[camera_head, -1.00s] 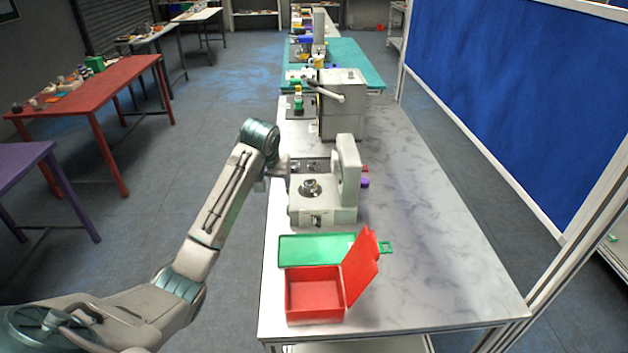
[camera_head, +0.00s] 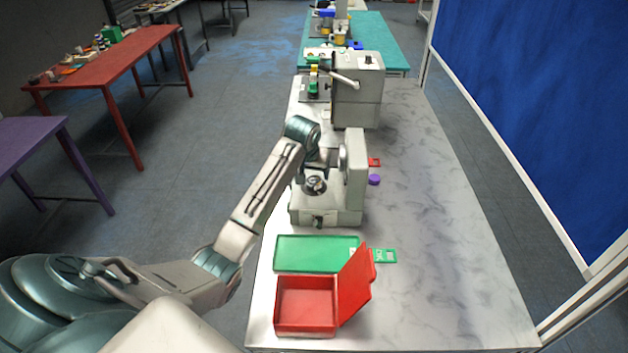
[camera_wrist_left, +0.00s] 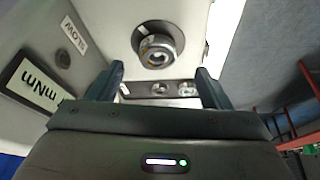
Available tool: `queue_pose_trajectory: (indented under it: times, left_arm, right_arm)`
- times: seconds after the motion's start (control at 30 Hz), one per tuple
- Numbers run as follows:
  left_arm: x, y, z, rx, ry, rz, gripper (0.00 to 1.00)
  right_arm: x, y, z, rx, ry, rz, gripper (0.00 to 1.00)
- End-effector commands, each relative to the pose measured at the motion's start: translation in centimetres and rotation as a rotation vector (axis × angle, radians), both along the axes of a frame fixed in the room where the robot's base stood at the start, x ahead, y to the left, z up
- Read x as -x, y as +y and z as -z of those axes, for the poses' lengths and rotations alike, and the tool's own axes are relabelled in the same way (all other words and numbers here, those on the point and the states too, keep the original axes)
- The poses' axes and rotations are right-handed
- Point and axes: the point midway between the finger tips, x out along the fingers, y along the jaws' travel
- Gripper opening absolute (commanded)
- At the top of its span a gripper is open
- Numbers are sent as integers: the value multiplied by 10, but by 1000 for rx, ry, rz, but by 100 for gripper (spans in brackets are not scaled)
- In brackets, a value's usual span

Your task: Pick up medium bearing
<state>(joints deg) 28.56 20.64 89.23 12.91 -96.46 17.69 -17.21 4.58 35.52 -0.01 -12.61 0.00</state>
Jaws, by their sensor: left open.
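A metal ring-shaped part, apparently a bearing, sits on a round seat (camera_wrist_left: 157,48) of the light grey tester; this spot also shows in the head view (camera_head: 315,184). Two smaller round metal parts (camera_wrist_left: 160,88) (camera_wrist_left: 187,89) lie in a dark strip beside it. I cannot tell for sure which is the medium bearing. My left gripper (camera_wrist_left: 160,70) is open and empty, over the tester, its fingers either side of the dark strip. In the head view my gripper is mostly hidden behind my wrist. My right gripper is not in view.
The tester's upright column (camera_head: 356,165) stands right of the seat. A green tray (camera_head: 290,254) and an open red box (camera_head: 305,300) are in front. A larger grey machine (camera_head: 358,100) stands behind.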

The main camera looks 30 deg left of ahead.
Motion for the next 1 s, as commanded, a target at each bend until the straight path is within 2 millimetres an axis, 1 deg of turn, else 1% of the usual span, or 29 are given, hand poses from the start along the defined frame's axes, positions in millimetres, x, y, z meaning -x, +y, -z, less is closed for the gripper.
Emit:
queue_pose_trajectory:
  times: [0.03, 0.2, 0.3, 0.4, 0.63, 0.67, 0.7, 0.87, 0.9, 0.97, 1.0]
  left_arm:
    - [-1, 0, 2, 2, 5, -1, 72]
    - [-10, 0, 22, 2, 5, -1, 72]
    - [-15, 3, 35, 1, 3, -1, 72]
    - [-17, 4, 42, 1, 2, 0, 72]
    - [-18, 4, 45, 0, 0, 0, 72]
    - [-18, 4, 45, 0, 0, 0, 70]
    - [-18, 4, 45, 0, 0, 0, 62]
    - [-18, 4, 44, 0, 1, 0, 31]
    - [-18, 4, 44, 0, 1, 0, 23]
    - [-18, 4, 44, 0, 0, 0, 15]
    - [-18, 4, 44, 0, 0, 0, 15]
  right_arm:
    - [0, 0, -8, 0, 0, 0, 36]
    - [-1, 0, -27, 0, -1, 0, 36]
    - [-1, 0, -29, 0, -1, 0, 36]
    - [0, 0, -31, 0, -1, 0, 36]
    - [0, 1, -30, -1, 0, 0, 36]
    - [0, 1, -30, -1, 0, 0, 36]
    - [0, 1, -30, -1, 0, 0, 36]
    - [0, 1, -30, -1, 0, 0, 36]
    - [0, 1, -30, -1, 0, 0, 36]
    - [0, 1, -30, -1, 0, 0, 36]
    - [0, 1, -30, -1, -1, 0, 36]
